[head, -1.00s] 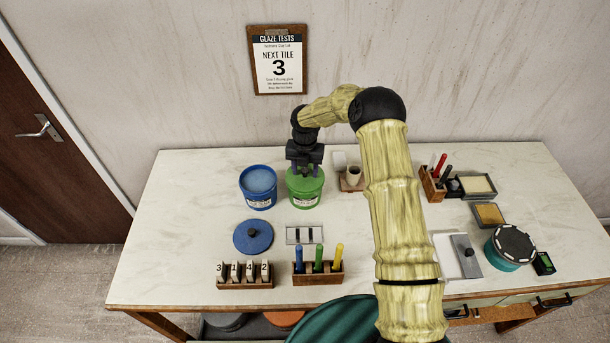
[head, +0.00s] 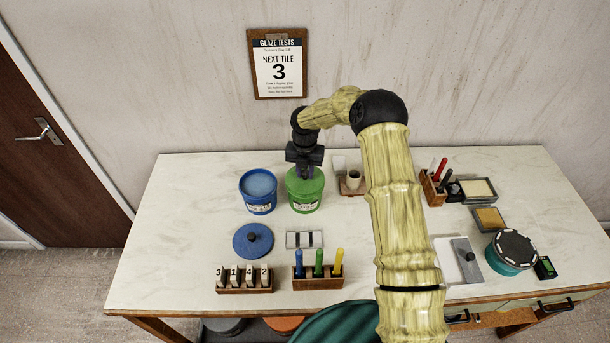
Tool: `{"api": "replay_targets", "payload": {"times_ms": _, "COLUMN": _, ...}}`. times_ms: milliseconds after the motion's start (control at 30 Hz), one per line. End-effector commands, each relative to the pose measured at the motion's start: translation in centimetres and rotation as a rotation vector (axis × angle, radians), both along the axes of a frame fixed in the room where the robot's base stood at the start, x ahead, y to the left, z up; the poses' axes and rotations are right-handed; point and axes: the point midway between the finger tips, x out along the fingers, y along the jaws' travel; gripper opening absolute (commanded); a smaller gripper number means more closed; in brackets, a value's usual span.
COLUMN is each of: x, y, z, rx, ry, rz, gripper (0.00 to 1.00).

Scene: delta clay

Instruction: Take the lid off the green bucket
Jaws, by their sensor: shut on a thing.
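The green bucket (head: 305,198) stands upright toward the back of the table, left of the middle. Its green lid (head: 316,181) sits on top of it. My gripper (head: 306,174) points down at the lid's centre and is shut on the lid's knob, which the fingers hide. I cannot see any gap between the lid and the bucket rim.
An open blue bucket (head: 258,193) stands close on the left. Its blue lid (head: 253,240) lies in front of it.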

Motion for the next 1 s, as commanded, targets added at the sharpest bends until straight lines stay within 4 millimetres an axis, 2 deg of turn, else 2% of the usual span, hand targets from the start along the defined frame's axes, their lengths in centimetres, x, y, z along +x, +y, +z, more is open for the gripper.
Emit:
{"api": "replay_targets", "payload": {"times_ms": 133, "x": 0.1, "y": 0.0, "z": 1.8, "rx": 0.001, "ry": -0.004, "rz": -0.001, "gripper": 0.01}}
{"api": "replay_targets", "payload": {"times_ms": 400, "x": 0.1, "y": 0.0, "z": 7.1, "rx": 0.001, "ry": -0.004, "rz": -0.002, "gripper": 0.01}}
{"api": "replay_targets", "payload": {"times_ms": 500, "x": 0.1, "y": 0.0, "z": 8.4, "rx": 0.001, "ry": -0.002, "rz": -0.001, "gripper": 0.01}}
{"api": "replay_targets", "payload": {"times_ms": 633, "x": 0.0, "y": 0.0, "z": 9.2, "rx": 0.0, "ry": 0.0, "rz": 0.0, "gripper": 0.01}}
{"api": "replay_targets", "payload": {"times_ms": 1000, "x": 0.0, "y": 0.0, "z": 9.2, "rx": 0.0, "ry": 0.001, "rz": 0.0, "gripper": 0.01}}
